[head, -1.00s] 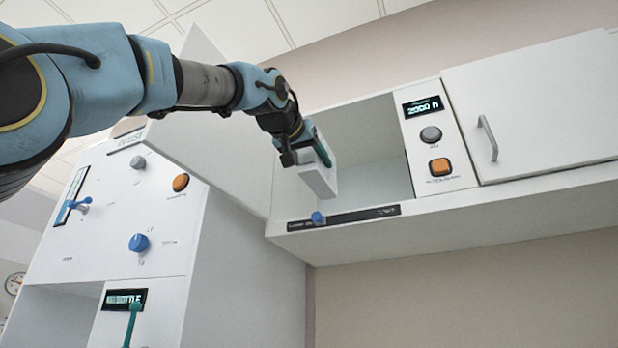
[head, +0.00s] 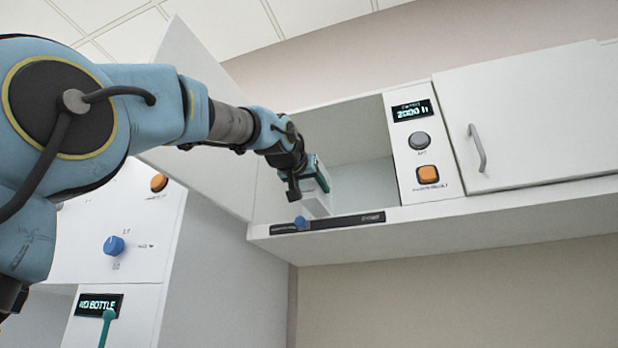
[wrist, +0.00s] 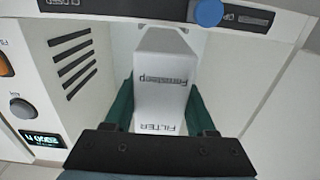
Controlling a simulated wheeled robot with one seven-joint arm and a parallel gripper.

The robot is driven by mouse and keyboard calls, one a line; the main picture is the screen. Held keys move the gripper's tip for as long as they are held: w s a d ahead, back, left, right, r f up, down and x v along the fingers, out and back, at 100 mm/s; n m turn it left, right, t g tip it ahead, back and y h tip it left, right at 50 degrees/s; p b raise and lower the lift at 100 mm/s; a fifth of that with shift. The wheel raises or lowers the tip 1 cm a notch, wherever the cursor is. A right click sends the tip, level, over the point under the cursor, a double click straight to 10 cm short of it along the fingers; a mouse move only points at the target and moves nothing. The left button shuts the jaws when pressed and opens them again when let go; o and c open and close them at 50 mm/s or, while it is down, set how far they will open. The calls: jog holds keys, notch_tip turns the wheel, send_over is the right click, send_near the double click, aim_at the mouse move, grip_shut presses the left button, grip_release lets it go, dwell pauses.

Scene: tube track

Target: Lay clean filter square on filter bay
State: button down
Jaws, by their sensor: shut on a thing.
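My gripper (head: 320,182) is shut on a white block, with green fingers on either side of it. The block (head: 317,206) hangs at the mouth of an open white compartment (head: 365,187). In the wrist view the block (wrist: 160,95) carries the word FILTER, and its far end points into the compartment, between the side walls. I cannot tell whether it touches the floor or walls. No separate filter square shows, and the compartment's inner seat is hidden.
A blue knob (head: 300,222) sits on the black strip (head: 345,221) along the compartment's front edge. An open door panel (head: 200,110) stands left. A control panel with a 2000 h display (head: 412,110) and a closed cabinet door (head: 530,120) are right. A NO BOTTLE display (head: 98,305) is lower left.

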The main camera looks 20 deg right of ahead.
jog(key=shift+p+x, duration=4.4)
jog(key=shift+x, duration=1.2)
jog(key=shift+w+d+r+p, duration=0.1)
jog(key=shift+w+d+p, duration=0.3)
jog(key=shift+w, duration=0.15)
jog(key=shift+d+f+b, duration=0.1)
jog(key=shift+f+b, duration=0.3)
jog(key=shift+c, duration=0.7)
grip_release()
